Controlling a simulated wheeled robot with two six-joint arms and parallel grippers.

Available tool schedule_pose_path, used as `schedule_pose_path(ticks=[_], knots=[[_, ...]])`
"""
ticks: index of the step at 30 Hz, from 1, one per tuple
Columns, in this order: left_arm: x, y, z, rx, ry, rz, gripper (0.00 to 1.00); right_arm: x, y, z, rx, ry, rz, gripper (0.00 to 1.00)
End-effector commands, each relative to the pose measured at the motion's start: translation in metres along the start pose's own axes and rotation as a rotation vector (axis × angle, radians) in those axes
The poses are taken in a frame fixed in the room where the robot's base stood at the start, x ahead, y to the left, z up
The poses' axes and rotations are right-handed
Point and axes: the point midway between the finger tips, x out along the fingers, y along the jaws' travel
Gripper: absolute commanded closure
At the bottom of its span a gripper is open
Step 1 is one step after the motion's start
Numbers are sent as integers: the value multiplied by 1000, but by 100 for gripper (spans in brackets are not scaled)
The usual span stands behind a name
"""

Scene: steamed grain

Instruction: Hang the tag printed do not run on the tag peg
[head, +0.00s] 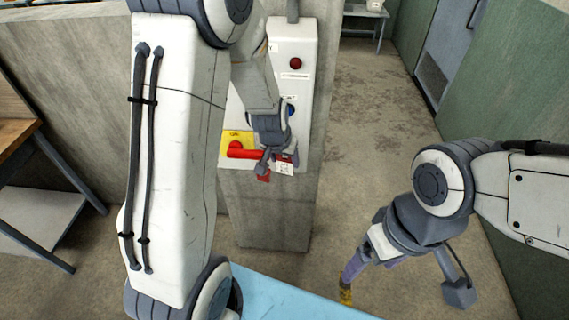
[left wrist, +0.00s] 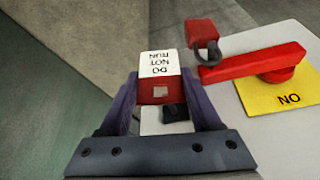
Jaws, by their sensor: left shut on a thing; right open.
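The tag (left wrist: 158,66), white with upside-down DO NOT RUN print and a red lower band, is held between the purple fingers of my left gripper (left wrist: 160,88). In the head view the tag (head: 285,168) shows in front of the lower part of the white panel (head: 293,48), with my left gripper (head: 278,156) at it. A small dark part (left wrist: 175,112) lies behind the tag on the panel; I cannot tell whether it is the tag peg. My right gripper (head: 347,283) is low at the right, away from the panel, open.
A red handle (left wrist: 255,62) crosses a yellow plate (left wrist: 288,97) on the panel, beside the tag. A red padlock (left wrist: 202,33) is at the handle's end, close to the tag. A light blue surface (head: 290,297) lies at the bottom. The floor to the right is clear.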

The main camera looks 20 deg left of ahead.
Motion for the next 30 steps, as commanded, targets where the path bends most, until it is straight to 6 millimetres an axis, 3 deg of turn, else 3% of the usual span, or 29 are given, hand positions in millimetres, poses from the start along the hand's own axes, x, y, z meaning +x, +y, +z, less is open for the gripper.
schedule_pose_path(ticks=[16,30], knots=[[14,-9,-29,0,0,-1,88,0,0,0,0,0,0,16],[20,-12,-39,1,0,-1,88,4,0,0,1,0,0,16]])
